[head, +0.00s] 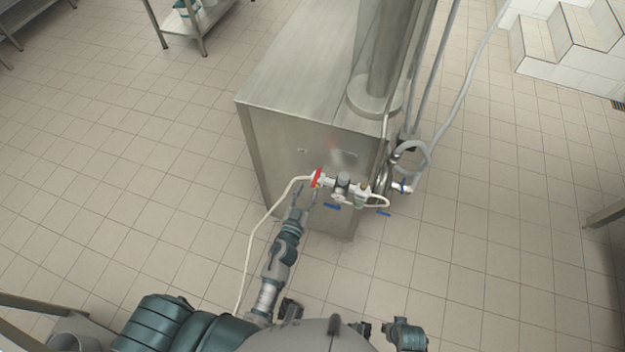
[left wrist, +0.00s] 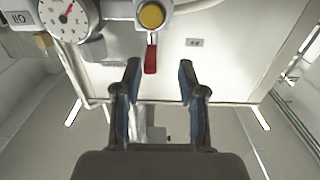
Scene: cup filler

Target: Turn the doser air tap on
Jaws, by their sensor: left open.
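The air unit (head: 343,184) with a pressure gauge (left wrist: 67,18) is on the side of the steel cabinet. A tap with a red handle (head: 317,178) is at its left end. In the left wrist view the red handle (left wrist: 150,58) hangs down below a yellow round cap (left wrist: 152,14). My left gripper (head: 306,194) is just below and left of the red handle in the head view. In the left wrist view its fingers (left wrist: 159,76) are apart and empty. The handle's lower end shows between the fingertips, nearer the left one; I cannot tell the depth gap.
Blue handles (head: 332,206) sit below and right of the air unit. A pale hose (head: 250,240) loops from the tap to the floor. The steel cabinet (head: 290,85) stands behind, with grey pipes (head: 460,95) to its right. Tiled floor (head: 140,130) is free at left.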

